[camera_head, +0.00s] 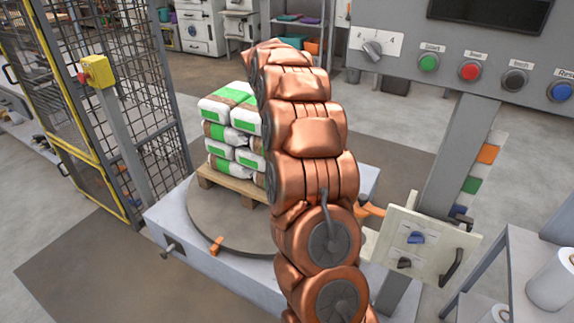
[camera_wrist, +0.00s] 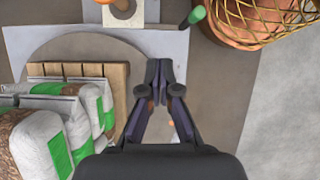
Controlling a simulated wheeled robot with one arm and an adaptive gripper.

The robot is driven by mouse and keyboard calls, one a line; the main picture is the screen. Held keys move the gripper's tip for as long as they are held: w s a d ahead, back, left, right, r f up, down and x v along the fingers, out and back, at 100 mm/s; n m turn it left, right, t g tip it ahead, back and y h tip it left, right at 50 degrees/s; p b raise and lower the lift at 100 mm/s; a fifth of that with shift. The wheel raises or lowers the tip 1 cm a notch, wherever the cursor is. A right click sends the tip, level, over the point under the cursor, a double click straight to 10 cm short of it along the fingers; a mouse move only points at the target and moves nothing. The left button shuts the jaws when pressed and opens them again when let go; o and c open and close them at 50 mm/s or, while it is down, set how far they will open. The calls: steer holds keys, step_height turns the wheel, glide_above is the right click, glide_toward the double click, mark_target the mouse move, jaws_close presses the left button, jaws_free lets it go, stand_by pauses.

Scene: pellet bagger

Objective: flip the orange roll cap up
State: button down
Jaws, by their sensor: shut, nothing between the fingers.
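My gripper (camera_wrist: 159,70) is shut and empty in the wrist view, its fingertips together above the grey platform beside a pallet. In the head view it is hidden behind my copper arm. An orange part (camera_head: 370,209) shows just right of my arm at the platform's edge; I cannot tell whether it is the roll cap. A small orange piece (camera_head: 217,245) sits on the turntable's front rim. No orange roll cap is clearly identifiable.
White and green bags (camera_head: 228,108) are stacked on a wooden pallet (camera_head: 233,185) on the round turntable (camera_head: 210,225). A button panel (camera_head: 455,60) and a cream switch box (camera_head: 425,245) stand right. White rolls (camera_head: 552,280) are at far right. A mesh fence (camera_head: 110,85) stands left.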

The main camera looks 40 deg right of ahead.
mark_target(370, 206)
steer(key=s+a+r+p, duration=0.1)
steer(key=a+r, duration=0.3)
steer(key=a, duration=0.3)
steer(key=shift+s+a+t, duration=0.2)
steer(key=shift+s+t, duration=0.2)
steer(key=d+f, duration=0.4)
steer(key=d, duration=0.3)
steer(key=d+f+m+g, duration=0.1)
steer(key=d+f, duration=0.3)
steer(key=d, duration=0.3)
steer(key=d+f+g+h, duration=0.1)
steer(key=d+f, duration=0.3)
steer(key=d, duration=0.4)
steer(key=shift+f+m+b, duration=0.4)
steer(key=shift+b, duration=0.05)
steer(key=shift+s+d, duration=0.1)
steer(key=shift+s, duration=0.05)
steer(key=x, duration=1)
steer(key=shift+s+r+b, duration=0.1)
steer(key=shift+s+b, duration=0.05)
steer(key=shift+b, duration=0.2)
steer(key=shift+r, duration=0.1)
